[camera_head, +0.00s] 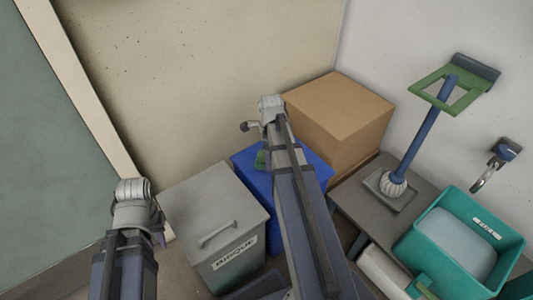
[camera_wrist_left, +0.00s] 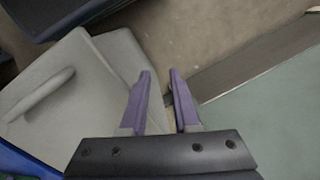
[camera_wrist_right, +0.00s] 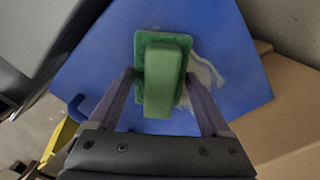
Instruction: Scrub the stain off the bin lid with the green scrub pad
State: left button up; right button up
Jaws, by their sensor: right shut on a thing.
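The green scrub pad (camera_wrist_right: 150,42) has a block handle on its back. It is over the blue bin lid (camera_wrist_right: 100,55) in the right wrist view, and its flat side faces the lid. My right gripper (camera_wrist_right: 162,78) is shut on the handle. The pad's underside is hidden, so I cannot tell whether it touches. A pale, streaky stain (camera_wrist_right: 207,72) shows on the blue lid just right of the pad. In the head view the blue lid (camera_head: 318,168) is partly covered by my right arm; the pad (camera_head: 261,159) shows at its left. My left gripper (camera_wrist_left: 160,72) is open and empty beside the grey bin.
A grey lidded bin (camera_head: 195,192) with a handle and label stands left of the blue one. A cardboard box (camera_head: 335,105) stands behind right. Farther right, a low table (camera_head: 350,205) holds a teal tub (camera_head: 420,245) and a blue-handled brush (camera_head: 425,130).

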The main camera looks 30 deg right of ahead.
jog(key=shift+s, duration=0.4)
jog(key=shift+s, duration=0.1)
jog(key=shift+s+d, duration=0.2)
jog(key=shift+s, duration=1.5)
jog(key=shift+w+d, duration=0.15)
jog(key=shift+d, duration=1.05)
jog(key=shift+w+a, duration=0.15)
jog(key=shift+w, duration=1.65)
jog(key=shift+w+a+f, duration=0.1)
jog(key=shift+w+a, duration=0.05)
jog(key=shift+w, duration=1.65)
